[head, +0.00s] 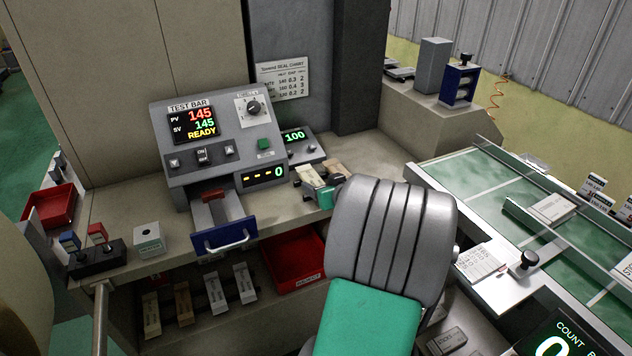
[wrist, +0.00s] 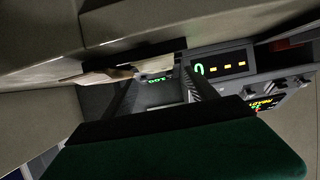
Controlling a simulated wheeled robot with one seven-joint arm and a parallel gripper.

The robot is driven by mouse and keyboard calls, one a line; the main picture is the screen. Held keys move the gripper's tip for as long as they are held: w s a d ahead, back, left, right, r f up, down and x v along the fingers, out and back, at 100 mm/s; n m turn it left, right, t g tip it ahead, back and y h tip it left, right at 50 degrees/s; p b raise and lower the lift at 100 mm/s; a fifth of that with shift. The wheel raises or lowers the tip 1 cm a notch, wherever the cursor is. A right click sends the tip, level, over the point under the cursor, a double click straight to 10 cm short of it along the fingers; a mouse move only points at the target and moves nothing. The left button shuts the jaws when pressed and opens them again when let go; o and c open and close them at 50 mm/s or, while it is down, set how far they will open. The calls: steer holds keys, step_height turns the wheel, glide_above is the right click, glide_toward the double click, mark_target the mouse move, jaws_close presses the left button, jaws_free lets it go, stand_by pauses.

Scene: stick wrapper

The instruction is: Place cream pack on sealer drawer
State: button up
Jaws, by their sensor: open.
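A pale cream pack (head: 309,176) lies on the counter right of the sealer, by the scale. My gripper (head: 318,187), partly hidden behind my arm, is low over the counter beside it. In the wrist view my gripper (wrist: 163,88) is open, with nothing seen between its fingers. A pale pack (wrist: 98,76) shows there, beside the left finger; whether they touch I cannot tell. The sealer drawer (head: 225,232), with blue front and handle, is pulled out below the grey sealer (head: 200,130). A reddish-brown part (head: 213,195) shows over the drawer's back.
The scale (head: 305,148) reads 100. Another pale pack (head: 336,170) lies on the counter by my arm. A red bin (head: 295,258) and several packs (head: 215,293) sit on the shelf below. A white box (head: 149,240) stands left of the drawer.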

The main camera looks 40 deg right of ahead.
steer(key=v, duration=0.7)
steer(key=shift+s, duration=0.25)
steer(key=shift+o, duration=0.5)
steer(key=shift+a+r, duration=0.1)
steer(key=shift+a, duration=0.2)
steer(key=w+a+y, duration=0.1)
steer(key=w+a, duration=0.1)
steer(key=w+a+f+n+y, duration=0.1)
steer(key=w+a, duration=0.1)
steer(key=w, duration=0.1)
steer(key=w+a+n+y+b, duration=0.1)
steer(key=w+a, duration=0.1)
steer(key=a, duration=0.1)
steer(key=shift+w+f, duration=0.15)
steer(key=shift+f, duration=0.1)
steer(key=w+d+r+n, duration=0.2)
steer(key=w+r+n, duration=0.15)
steer(key=w, duration=0.35)
steer(key=m+g+h, duration=0.1)
steer(key=m+g, duration=0.4)
steer(key=g, duration=0.2)
glide_toward(314, 179)
steer(key=shift+w+f+b, duration=0.15)
steer(key=shift+b, duration=0.15)
steer(key=shift+a+f+m, duration=0.1)
steer(key=shift+f+m, duration=0.2)
steer(key=shift+m, duration=0.05)
steer(key=x, duration=0.7)
steer(key=shift+w+f, duration=0.15)
steer(key=shift+w, duration=0.05)
